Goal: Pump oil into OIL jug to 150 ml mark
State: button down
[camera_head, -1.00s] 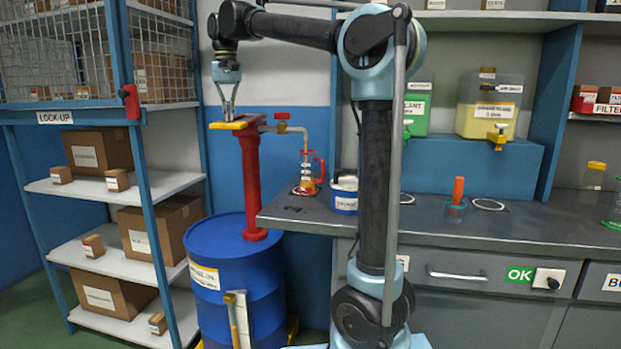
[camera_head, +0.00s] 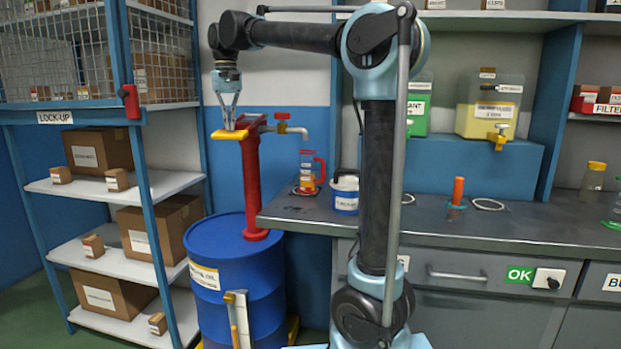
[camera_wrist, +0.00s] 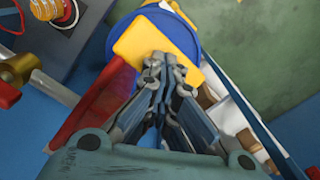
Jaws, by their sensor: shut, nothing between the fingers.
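The OIL jug (camera_head: 307,172) stands on the counter at the left end under the pump spout (camera_head: 297,131). It is clear with a red rim and handle, and orange oil shows in its lower part; I cannot read its marks. It also shows at the top left of the wrist view (camera_wrist: 54,10). The red pump (camera_head: 251,190) rises from the blue oil drum (camera_head: 230,262). My gripper (camera_head: 229,127) is shut and empty, pointing down, its fingertips at the top of the yellow pump pad (camera_head: 216,136). In the wrist view the fingertips overlap the pad (camera_wrist: 140,40).
A white-and-blue tub (camera_head: 345,193) stands right of the jug. Shelves with cardboard boxes (camera_head: 98,152) are on the left. Dispensers with green and yellow liquid (camera_head: 488,108) stand at the back right. A red valve handle (camera_head: 282,116) sits above the spout.

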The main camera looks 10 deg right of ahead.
notch_tip(320, 180, up, 10)
jog(key=shift+r, duration=0.2)
dwell(0.6)
jog(key=shift+f, duration=0.1)
dwell(0.4)
jog(key=shift+f, duration=5.25)
notch_tip(320, 180, up, 11)
jog(key=shift+f, duration=0.15)
notch_tip(320, 180, up, 6)
